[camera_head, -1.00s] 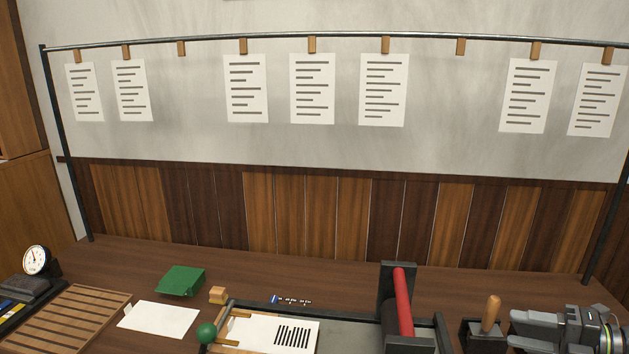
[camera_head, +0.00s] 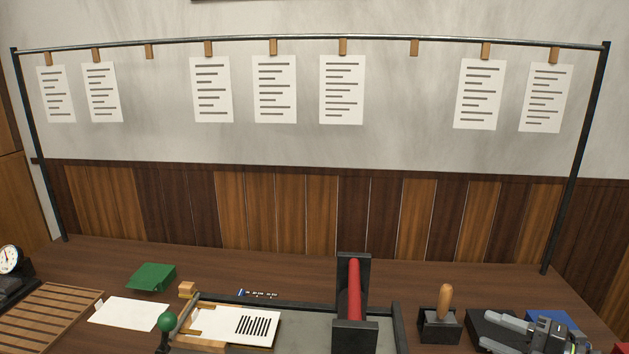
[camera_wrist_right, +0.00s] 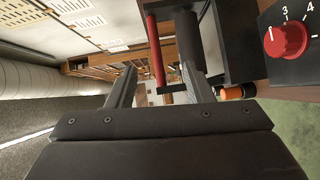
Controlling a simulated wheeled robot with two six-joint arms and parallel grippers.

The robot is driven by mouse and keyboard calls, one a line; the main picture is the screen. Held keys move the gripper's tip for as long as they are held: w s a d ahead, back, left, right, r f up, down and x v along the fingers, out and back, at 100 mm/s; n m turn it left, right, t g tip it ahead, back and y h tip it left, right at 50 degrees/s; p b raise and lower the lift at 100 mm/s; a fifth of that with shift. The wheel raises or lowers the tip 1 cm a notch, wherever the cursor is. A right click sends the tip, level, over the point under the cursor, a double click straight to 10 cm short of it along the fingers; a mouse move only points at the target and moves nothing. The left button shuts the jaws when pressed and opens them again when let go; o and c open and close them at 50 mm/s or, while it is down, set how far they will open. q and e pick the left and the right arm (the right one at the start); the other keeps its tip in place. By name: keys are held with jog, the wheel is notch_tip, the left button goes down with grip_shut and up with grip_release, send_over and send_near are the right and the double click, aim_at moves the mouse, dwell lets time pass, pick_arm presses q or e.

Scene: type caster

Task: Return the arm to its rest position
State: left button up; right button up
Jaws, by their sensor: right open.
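My right gripper (camera_head: 500,330) is at the lower right of the head view, in front of a dark box and right of the wooden-handled tool. In the right wrist view its two fingers (camera_wrist_right: 160,88) stand apart with nothing seen between them. My left gripper is not in view.
A press with a red roller (camera_head: 354,290) stands at front centre, a printed sheet (camera_head: 225,328) on its bed. A wooden-handled tool (camera_head: 445,300) sits in a black holder. A blue pad (camera_head: 548,320) lies at right. A red dial (camera_wrist_right: 287,40) shows in the wrist view. Papers hang from a rail (camera_head: 310,40).

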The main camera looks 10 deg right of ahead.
jog(key=s+a+f+m+g+h, duration=0.1)
jog(key=s+f+m+h, duration=0.3)
jog(key=f+m+h, duration=0.45)
jog(key=s+a+f+m+h, duration=0.1)
jog(key=s+f+m+h, duration=0.45)
jog(key=m, duration=0.55)
jog(key=s+a+f+m+g+y, duration=0.1)
jog(key=s+a+f+m+g, duration=0.2)
jog(key=s+a+g, duration=0.35)
jog(key=s+a+f+m+g+y, duration=0.1)
jog(key=s+a+f+m+g, duration=0.2)
jog(key=s, duration=0.6)
notch_tip(320, 180, down, 24)
jog(key=d, duration=0.1)
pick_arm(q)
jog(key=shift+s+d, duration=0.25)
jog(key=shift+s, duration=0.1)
pick_arm(e)
jog(key=s+a+f+g, duration=0.1)
jog(key=s+f+g, duration=0.1)
jog(key=s+f, duration=1.2)
notch_tip(320, 180, down, 2)
jog(key=shift+s+f+y, duration=0.1)
jog(key=shift+s+y, duration=0.3)
